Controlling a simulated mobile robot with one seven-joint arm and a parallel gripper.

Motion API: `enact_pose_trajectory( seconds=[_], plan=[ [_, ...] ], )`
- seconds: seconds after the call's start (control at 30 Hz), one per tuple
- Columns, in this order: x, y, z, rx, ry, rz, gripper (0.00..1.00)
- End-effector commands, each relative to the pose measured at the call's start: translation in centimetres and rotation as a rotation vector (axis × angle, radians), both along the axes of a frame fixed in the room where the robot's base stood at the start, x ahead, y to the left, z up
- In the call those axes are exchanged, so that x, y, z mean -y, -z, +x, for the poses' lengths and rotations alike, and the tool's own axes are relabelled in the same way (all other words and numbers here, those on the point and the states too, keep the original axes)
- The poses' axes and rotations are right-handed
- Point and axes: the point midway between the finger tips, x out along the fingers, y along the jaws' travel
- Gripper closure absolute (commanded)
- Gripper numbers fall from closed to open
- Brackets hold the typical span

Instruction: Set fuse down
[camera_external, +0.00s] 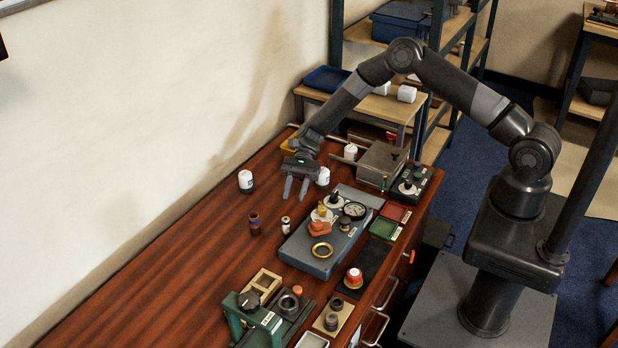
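My gripper (296,190) hangs over the wooden bench with its two fingers pointing down. The fingers are apart and I see nothing between them. A small pale cylinder with darker ends (286,225) stands upright on the bench, below the gripper in the picture and apart from it. It looks like the fuse, though it is too small to be sure. A dark brown and blue cylinder (254,224) stands to its left.
A grey-blue panel (300,259) with a gauge (355,210), a red-orange part and a brass ring lies to the right. White jars (246,181) stand near the gripper. A green vise-like fixture (247,318) is at the front. The bench's left side is clear.

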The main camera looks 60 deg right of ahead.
Motion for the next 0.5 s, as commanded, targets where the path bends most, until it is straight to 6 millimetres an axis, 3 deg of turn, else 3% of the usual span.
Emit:
enact_pose_trajectory(
  seconds=[0.3,0.5],
  plan=[
    [-4.1,1.7,-1.3,0.001,-0.003,0.0,0.68],
    [-5.4,2.3,-1.8,0.001,-0.004,0.0,0.68]
  ],
)
